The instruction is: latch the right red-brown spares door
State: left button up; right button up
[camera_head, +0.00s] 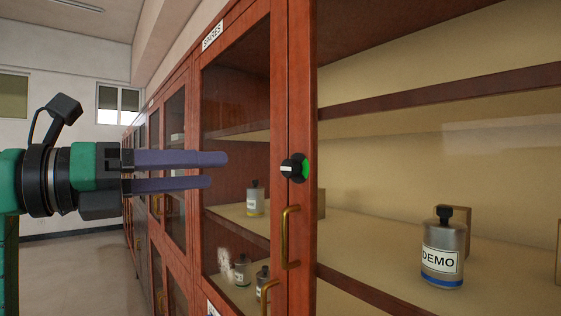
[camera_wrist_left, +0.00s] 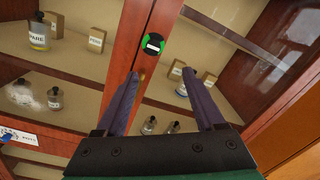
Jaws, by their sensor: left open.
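The red-brown spares cabinet has two stiles meeting in the head view. The right door's stile (camera_head: 304,90) stands flush beside the left door's stile (camera_head: 279,100), with no clear gap between them. A round black latch knob (camera_head: 295,168) with a white pointer and a green patch sits at this seam. The pointer looks about level. The knob also shows in the left wrist view (camera_wrist_left: 153,44), beyond the fingertips. My left gripper (camera_head: 218,170) is open and empty, to the left of the knob and apart from it. In the left wrist view (camera_wrist_left: 163,82) its fingers are spread. My right gripper is not in view.
A brass handle (camera_head: 290,237) sticks out below the knob. Behind the doors are shelves with bottles, among them a DEMO bottle (camera_head: 442,250). A SPARES label (camera_head: 213,36) is at the top. Open floor (camera_head: 75,275) lies at the left.

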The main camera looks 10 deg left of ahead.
aim_at(286, 168)
pick_arm(q)
jog(key=shift+y, duration=0.3)
jog(key=p+x, duration=0.2)
jog(key=x, duration=0.2)
jog(key=p+x, duration=0.1)
jog(key=x, duration=0.4)
jog(key=p+x, duration=0.2)
jog(key=x, duration=0.2)
jog(key=shift+w+r+p, duration=0.15)
jog(key=shift+w+p, duration=0.15)
jog(key=shift+w, duration=0.55)
jog(key=shift+s, duration=0.1)
grip_shut()
